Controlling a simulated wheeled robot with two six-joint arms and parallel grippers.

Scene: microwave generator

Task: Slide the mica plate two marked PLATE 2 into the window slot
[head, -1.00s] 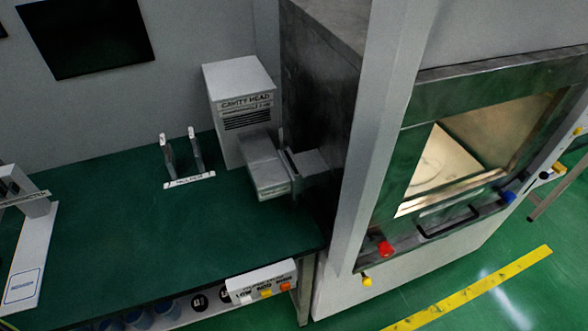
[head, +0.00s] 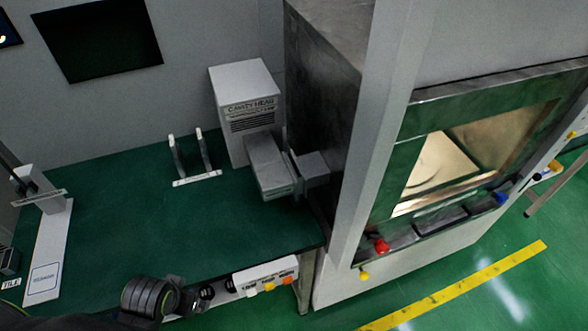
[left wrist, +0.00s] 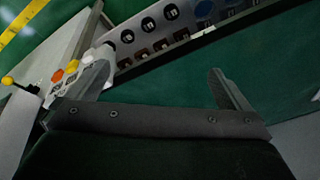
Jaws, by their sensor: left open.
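No plate with a readable PLATE 2 mark shows. A small holder (head: 198,179) with two thin uprights and an unreadable front label stands at the back of the bench; I cannot tell whether a plate is in it. The box marked CAVITY HEAD (head: 245,100) has a grey waveguide block (head: 270,168) in front, with a thin flange gap (head: 293,170) beside the oven wall; I cannot tell whether this is the window slot. My left gripper (left wrist: 160,78) is open and empty in the left wrist view, near the bench's front edge. My right gripper is not in view.
A white stand (head: 50,235) is at the bench's left. A button panel (head: 265,279) is on the front edge; it also shows in the left wrist view (left wrist: 75,72). The oven cabinet (head: 320,90) bounds the right. The green bench top (head: 140,225) is clear in the middle.

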